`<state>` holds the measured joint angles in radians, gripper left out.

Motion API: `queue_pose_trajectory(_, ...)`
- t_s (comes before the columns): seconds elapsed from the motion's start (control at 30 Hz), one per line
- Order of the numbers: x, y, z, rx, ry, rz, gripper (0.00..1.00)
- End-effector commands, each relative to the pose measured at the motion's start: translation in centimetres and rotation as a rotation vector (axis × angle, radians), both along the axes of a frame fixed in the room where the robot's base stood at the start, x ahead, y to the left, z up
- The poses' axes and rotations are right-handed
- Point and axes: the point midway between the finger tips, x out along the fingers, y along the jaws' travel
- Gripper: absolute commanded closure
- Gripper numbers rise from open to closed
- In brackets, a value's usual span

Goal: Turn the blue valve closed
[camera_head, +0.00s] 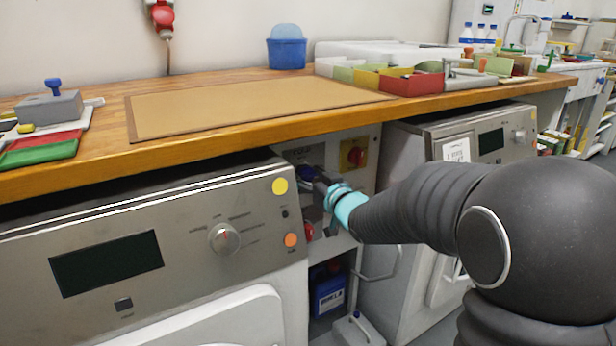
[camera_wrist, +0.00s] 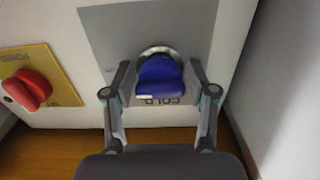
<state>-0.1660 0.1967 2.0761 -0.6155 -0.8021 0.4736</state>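The blue valve (camera_wrist: 160,78) has a blunt blue handle on a round silver collar. It sits on a grey plate (camera_wrist: 110,30) whose printed word COLD appears upside down in the wrist view. My gripper (camera_wrist: 160,85) has one finger on each side of the blue handle, and the pads appear to rest against its sides. In the head view my gripper (camera_head: 318,182) reaches the panel under the worktop, between the two machines. There the valve (camera_head: 305,172) is mostly hidden by my gripper.
A red valve on a yellow plate (camera_wrist: 62,80) is beside the blue one; it also shows in the head view (camera_head: 355,154). Another red knob (camera_head: 308,231) is lower. The wooden worktop (camera_head: 200,140) overhangs the panel. Machines stand left (camera_head: 180,240) and right (camera_head: 470,135). A white wall (camera_wrist: 275,80) is close by.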

Motion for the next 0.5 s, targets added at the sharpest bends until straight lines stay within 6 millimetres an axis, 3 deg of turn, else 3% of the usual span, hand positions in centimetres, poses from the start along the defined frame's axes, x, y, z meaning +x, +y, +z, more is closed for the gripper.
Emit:
queue_pose_trajectory(0.37,-0.1,-0.1,0.1,-0.001,-0.002,0.0,0.27)
queue_pose_trajectory(0.5,-1.1,-0.8,0.1,-0.001,-0.002,-0.001,0.27)
